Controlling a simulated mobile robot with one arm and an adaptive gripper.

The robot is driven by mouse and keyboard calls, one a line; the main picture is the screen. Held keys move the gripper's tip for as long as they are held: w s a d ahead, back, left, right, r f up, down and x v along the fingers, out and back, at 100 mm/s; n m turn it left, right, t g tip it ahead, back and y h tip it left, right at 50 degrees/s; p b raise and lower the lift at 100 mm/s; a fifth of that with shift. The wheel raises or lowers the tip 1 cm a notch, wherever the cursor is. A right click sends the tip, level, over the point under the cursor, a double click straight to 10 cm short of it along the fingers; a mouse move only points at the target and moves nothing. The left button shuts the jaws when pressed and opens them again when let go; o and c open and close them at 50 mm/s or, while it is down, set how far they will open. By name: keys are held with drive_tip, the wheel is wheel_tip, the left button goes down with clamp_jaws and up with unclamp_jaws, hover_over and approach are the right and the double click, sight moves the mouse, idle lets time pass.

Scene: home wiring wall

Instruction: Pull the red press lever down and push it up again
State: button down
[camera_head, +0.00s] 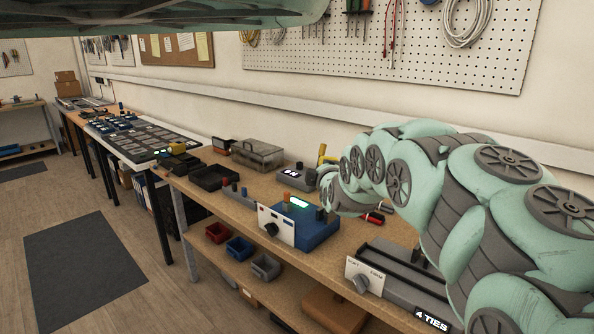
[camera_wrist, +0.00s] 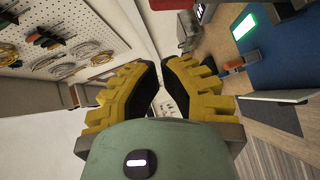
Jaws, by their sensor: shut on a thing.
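My gripper (camera_wrist: 161,62) has its yellow fingers with dark pads close together, shut with a narrow gap between the pads. The red press lever cannot be made out clearly, and the part held is hidden. A red patch (camera_wrist: 168,4) shows at the top edge of the wrist view, beyond the fingertips; I cannot tell if it is part of the lever. In the head view my arm covers most of the gripper, and only a bit of yellow shows at its far end, above the bench (camera_head: 216,185).
A blue box (camera_head: 318,232) with a lit green display and a dark knob stands close to my arm. A grey "4 TIES" tray (camera_head: 400,290) lies at front right. A red-handled tool (camera_head: 374,217) is under the arm.

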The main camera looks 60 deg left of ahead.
drive_tip(key=p+v, duration=0.7)
drive_tip(key=p, duration=0.3)
drive_tip(key=shift+d+r+p, duration=0.15)
drive_tip(key=shift+r+p, duration=0.2)
drive_tip(key=shift+p, duration=0.05)
idle(0.5)
